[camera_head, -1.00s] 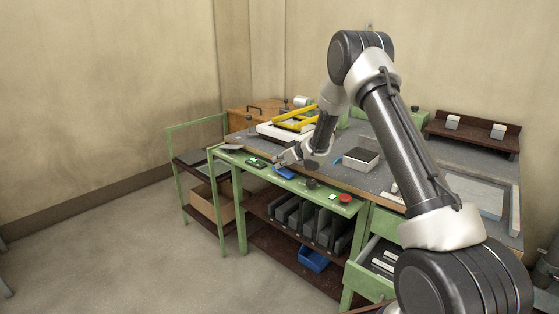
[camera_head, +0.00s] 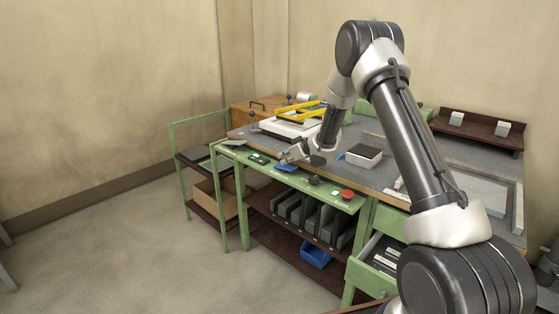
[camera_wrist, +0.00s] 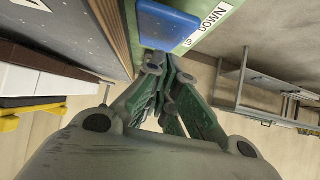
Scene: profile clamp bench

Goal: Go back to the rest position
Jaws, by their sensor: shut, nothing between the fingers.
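My gripper (camera_head: 287,158) hangs over the green front rail of the bench, close to a blue button plate (camera_head: 285,168). In the wrist view my gripper (camera_wrist: 160,62) is shut, its green-padded fingers together and nothing between them. The blue plate (camera_wrist: 166,24) lies just beyond the fingertips, beside a label reading "DOWN". I cannot tell whether the fingertips touch it. My arm rises from the lower right, bends at the top and reaches down to the bench.
The grey bench top (camera_head: 400,160) carries a grey-topped white block (camera_head: 363,155) and a yellow-framed fixture (camera_head: 300,110). A red button (camera_head: 347,195) and a dark knob (camera_head: 314,180) sit on the rail. An open drawer (camera_head: 375,262) juts out at the front.

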